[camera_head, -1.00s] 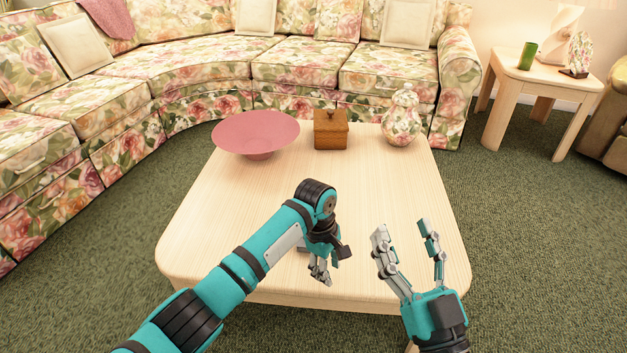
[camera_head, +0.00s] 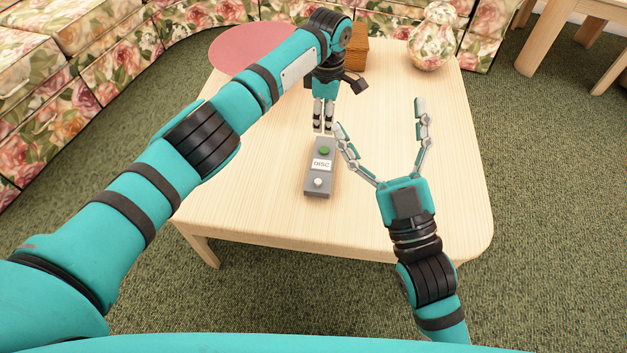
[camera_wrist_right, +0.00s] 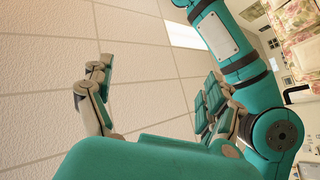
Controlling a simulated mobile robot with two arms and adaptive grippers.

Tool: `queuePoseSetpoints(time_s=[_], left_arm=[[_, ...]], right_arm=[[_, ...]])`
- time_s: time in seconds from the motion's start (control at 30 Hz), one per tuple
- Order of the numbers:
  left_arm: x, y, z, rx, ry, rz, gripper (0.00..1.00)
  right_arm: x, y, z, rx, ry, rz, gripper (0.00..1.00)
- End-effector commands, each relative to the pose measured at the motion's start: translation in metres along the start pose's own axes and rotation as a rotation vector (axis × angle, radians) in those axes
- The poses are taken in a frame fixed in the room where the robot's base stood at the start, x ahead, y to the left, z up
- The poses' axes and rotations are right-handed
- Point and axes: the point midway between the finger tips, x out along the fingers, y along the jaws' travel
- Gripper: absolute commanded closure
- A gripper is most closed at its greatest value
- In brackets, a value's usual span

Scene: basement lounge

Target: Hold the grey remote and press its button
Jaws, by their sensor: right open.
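In the right wrist view the remote is not visible.
The light wooden coffee table (camera_head: 262,205) is clear on the right and at the front. A side table (camera_head: 545,38) stands at the far right.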

Motion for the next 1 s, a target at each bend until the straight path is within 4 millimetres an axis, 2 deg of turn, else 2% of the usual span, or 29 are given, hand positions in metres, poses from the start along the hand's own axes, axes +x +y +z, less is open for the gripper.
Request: queuePoseSetpoints(time_s=[0.03, 0.2, 0.3, 0.4, 0.53, 0.7, 0.83, 1.0], left_arm=[[0.000, 0.000, 0.000, 0.000, 0.000, 0.000, 0.62], [0.000, 0.000, 0.000, 0.000, 0.000, 0.000, 0.62], [0.000, 0.000, 0.000, 0.001, 0.000, 0.000, 0.62], [0.000, 0.000, 0.000, 0.001, 0.000, 0.000, 0.62], [0.000, 0.000, 0.000, 0.001, 0.000, 0.000, 0.62], [0.000, 0.000, 0.000, 0.001, 0.000, 0.000, 0.62], [0.000, 0.000, 0.000, 0.001, 0.000, 0.000, 0.62], [0.000, 0.000, 0.000, 0.001, 0.000, 0.000, 0.62]], right_arm=[[0.004, -0.023, 0.017, -0.105, -0.063, -0.058, 0.12], [0.001, -0.102, 0.081, -0.594, -0.265, -0.324, 0.12], [-0.014, -0.145, 0.120, -0.960, -0.351, -0.537, 0.12], [-0.035, -0.173, 0.153, -1.351, -0.399, -0.762, 0.12], [-0.061, -0.185, 0.180, -1.815, -0.421, -1.025, 0.12], [-0.082, -0.180, 0.192, -2.239, -0.434, -1.264, 0.12], [-0.089, -0.174, 0.194, -2.396, -0.446, -1.359, 0.12], [-0.087, -0.170, 0.203, -2.448, -0.450, -1.391, 0.12]])
